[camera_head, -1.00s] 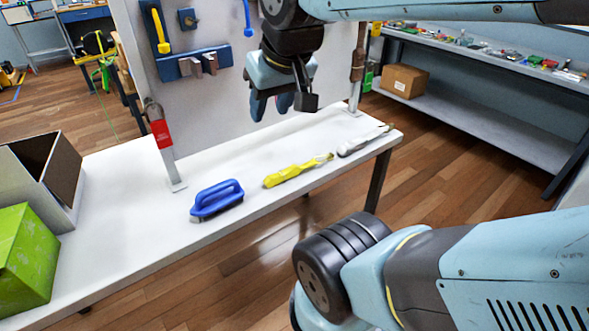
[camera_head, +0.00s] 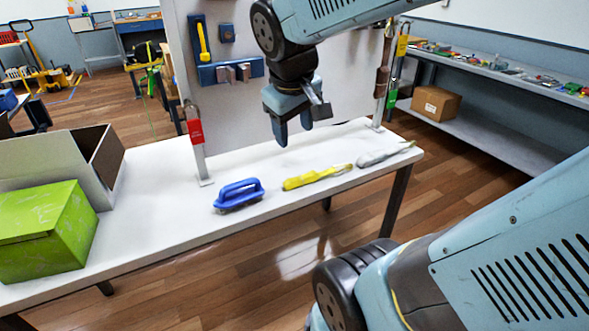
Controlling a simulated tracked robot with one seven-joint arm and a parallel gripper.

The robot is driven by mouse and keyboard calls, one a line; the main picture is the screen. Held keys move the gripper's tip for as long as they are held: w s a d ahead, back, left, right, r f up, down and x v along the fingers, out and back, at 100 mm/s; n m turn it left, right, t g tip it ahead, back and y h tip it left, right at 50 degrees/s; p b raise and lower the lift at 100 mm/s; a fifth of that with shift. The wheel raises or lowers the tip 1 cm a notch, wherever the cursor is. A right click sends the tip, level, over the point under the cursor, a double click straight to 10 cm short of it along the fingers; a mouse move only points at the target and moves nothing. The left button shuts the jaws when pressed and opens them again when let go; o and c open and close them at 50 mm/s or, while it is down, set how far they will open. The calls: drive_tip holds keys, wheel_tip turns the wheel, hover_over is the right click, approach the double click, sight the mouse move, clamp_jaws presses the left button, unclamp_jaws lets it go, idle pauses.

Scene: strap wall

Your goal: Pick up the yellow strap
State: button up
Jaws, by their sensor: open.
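The yellow strap (camera_head: 317,177) lies as a long folded bundle on the white table (camera_head: 160,230), near its front edge. It sits between a blue-handled brush and a grey-white bundle. My gripper (camera_head: 293,136) hangs above the table, behind and above the yellow strap and apart from it. Its fingers point down and are open, with nothing between them. The strap is in full view.
The blue brush (camera_head: 239,194) is left of the strap, the grey-white bundle (camera_head: 385,154) right of it. A green box (camera_head: 45,235) and an open grey box (camera_head: 85,165) stand at the table's left. An upright panel (camera_head: 350,80) with hung tools rises behind.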

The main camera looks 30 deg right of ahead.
drive_tip(key=w+d+f+n+g+h, duration=0.5)
drive_tip(key=w+f+n, duration=0.3)
drive_tip(key=w+f, duration=0.3)
drive_tip(key=n+t+h, duration=0.1)
drive_tip(key=n+h, duration=0.1)
drive_tip(key=n, duration=0.5)
approach(312, 173)
drive_tip(key=x, duration=0.4)
drive_tip(key=shift+s+d+f, duration=0.1)
drive_tip(key=shift+s+d, duration=0.2)
drive_tip(key=shift+d, duration=0.05)
drive_tip(key=shift+w+a+f+x, duration=0.1)
drive_tip(key=shift+x, duration=0.8)
drive_tip(key=shift+w+a+f+x, duration=0.1)
drive_tip(key=shift+x, duration=0.8)
drive_tip(key=shift+w+a+f+x, duration=0.1)
drive_tip(key=shift+x, duration=0.8)
drive_tip(key=shift+r, duration=0.1)
clamp_jaws()
drive_tip(key=shift+r, duration=0.1)
